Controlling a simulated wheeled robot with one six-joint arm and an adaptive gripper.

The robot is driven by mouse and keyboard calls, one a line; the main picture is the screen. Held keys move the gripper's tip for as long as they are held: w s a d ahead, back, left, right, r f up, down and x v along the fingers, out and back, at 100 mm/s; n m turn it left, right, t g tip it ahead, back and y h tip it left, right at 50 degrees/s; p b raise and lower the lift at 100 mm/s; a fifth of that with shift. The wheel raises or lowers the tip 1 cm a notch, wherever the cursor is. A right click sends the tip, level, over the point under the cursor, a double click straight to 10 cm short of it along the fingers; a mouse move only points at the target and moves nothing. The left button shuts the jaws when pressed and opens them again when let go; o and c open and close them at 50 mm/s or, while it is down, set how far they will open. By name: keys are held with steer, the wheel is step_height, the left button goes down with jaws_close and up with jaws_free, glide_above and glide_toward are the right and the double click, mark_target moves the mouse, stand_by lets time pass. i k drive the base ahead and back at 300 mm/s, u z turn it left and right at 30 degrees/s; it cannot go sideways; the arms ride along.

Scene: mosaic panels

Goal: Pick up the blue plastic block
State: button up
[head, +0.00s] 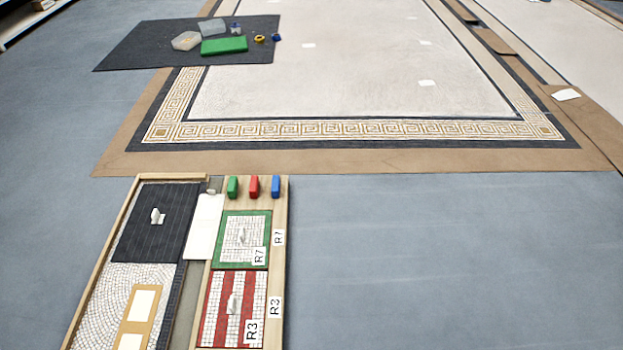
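The blue plastic block (276,187) stands at the far right corner of a wooden tray (284,215). It is the rightmost in a row of three blocks, with a red block (254,187) beside it and a green block (233,187) further left. Small gaps separate the blocks. My gripper is not in the head view.
In the tray, nearer to me, lie mosaic panels R7 (233,231) and R3 (220,310) with pale handles. A dark panel (140,235) lies left. A large bordered mosaic (350,75) and a dark mat (120,52) with several items lie beyond. Blue-grey floor (430,260) at right is clear.

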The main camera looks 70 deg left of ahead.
mark_target(275, 183)
steer(key=i, duration=0.95)
steer(key=u, duration=2.45)
steer(key=i, duration=2.65)
steer(key=u, duration=3.45)
